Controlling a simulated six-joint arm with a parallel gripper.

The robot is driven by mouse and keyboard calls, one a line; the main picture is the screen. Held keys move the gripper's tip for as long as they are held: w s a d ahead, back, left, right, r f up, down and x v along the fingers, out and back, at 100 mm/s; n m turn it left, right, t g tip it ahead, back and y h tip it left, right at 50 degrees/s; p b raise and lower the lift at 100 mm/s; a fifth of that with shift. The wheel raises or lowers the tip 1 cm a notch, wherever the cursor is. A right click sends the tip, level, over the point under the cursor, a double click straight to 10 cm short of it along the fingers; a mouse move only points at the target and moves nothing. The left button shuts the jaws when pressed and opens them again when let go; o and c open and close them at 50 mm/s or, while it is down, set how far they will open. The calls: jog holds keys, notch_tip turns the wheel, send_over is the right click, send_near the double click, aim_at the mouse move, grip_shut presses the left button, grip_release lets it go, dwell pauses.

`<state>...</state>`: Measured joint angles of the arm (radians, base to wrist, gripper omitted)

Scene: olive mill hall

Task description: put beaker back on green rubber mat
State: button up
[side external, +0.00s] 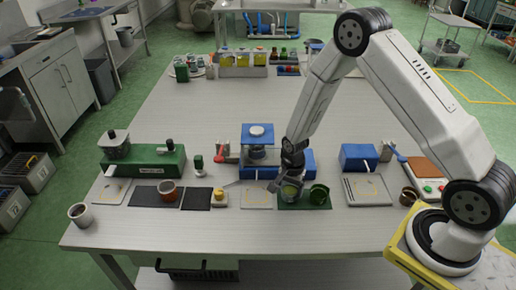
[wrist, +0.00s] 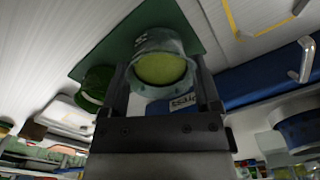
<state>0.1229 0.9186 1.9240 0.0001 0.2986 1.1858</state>
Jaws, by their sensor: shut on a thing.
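The beaker (side external: 291,191), a clear vessel with yellow-green contents, is between the fingers of my gripper (side external: 287,184). In the wrist view the beaker (wrist: 160,68) fills the space between the two dark fingers of the gripper (wrist: 161,75), which are shut on it. The green rubber mat (side external: 304,206) lies under the beaker near the table's front; it also shows in the wrist view (wrist: 100,60). The beaker looks upright over the mat's left part. I cannot tell whether its base touches the mat.
A dark green cup (side external: 319,195) stands on the mat's right part, close beside the beaker. A blue apparatus (side external: 258,164) stands just behind. A pale tray (side external: 256,196) lies left of the mat, and another tray (side external: 368,192) lies right. The front table strip is clear.

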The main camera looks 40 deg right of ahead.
aim_at(290, 188)
jog(key=shift+f, duration=0.35)
dwell(0.5)
jog(key=o, duration=0.9)
jog(key=shift+r, duration=0.1)
jog(key=shift+r, duration=3.4)
